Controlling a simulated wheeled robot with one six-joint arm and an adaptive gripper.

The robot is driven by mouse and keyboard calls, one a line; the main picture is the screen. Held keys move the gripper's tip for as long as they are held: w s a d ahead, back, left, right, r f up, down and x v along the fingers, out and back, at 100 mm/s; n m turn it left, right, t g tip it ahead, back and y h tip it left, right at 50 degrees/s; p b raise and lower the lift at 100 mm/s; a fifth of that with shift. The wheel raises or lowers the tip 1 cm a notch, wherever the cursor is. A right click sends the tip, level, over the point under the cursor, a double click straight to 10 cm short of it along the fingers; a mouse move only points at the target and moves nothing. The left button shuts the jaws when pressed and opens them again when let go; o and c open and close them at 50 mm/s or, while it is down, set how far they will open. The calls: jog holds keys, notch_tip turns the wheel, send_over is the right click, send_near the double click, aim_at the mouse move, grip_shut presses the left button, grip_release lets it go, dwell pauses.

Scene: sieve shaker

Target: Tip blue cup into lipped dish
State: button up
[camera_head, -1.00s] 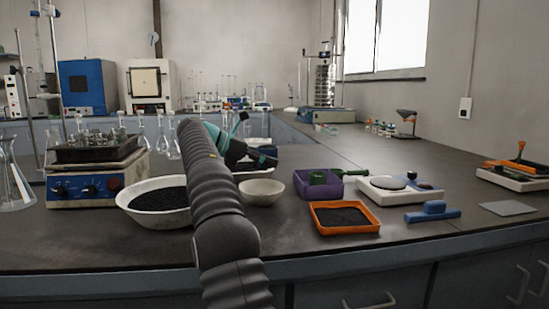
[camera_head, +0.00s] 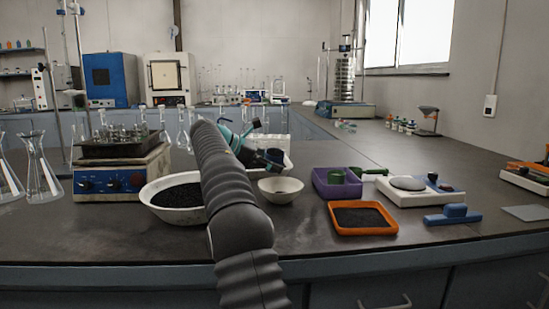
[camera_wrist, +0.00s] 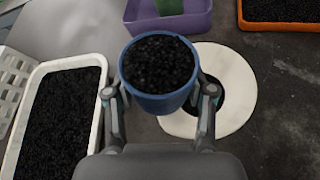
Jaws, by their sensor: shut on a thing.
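My gripper (camera_wrist: 160,100) is shut on the blue cup (camera_wrist: 165,104), with one finger on each side. The cup is full of black granules and looks upright in the wrist view. In the head view the cup (camera_head: 274,157) is small and dark at the end of my arm, above the bench. A small pale dish (camera_head: 280,197) stands in front of it. In the wrist view the dish (camera_wrist: 237,75) is below and right of the cup, partly hidden by cup and finger. A dark patch shows at its centre; I cannot tell if it is granules or shadow.
A white tray of black granules (camera_wrist: 97,66) lies beside the cup. A large white bowl of granules (camera_head: 150,190) is left of my arm. A purple box (camera_head: 322,185), an orange tray (camera_head: 362,232) and a balance (camera_head: 408,197) stand to the right.

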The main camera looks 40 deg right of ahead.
jog(key=shift+f, duration=0.35)
jog(key=m+t, duration=0.3)
jog(key=shift+w+r+m+t, duration=0.3)
jog(key=shift+r+t, duration=0.05)
jog(key=shift+t, duration=0.05)
jog(key=shift+w+f+b, duration=0.1)
jog(key=shift+f+b, duration=0.1)
jog(key=shift+b, duration=0.55)
jog(key=shift+m+t+b, duration=0.3)
jog(key=shift+b, duration=0.05)
jog(key=shift+b, duration=0.6)
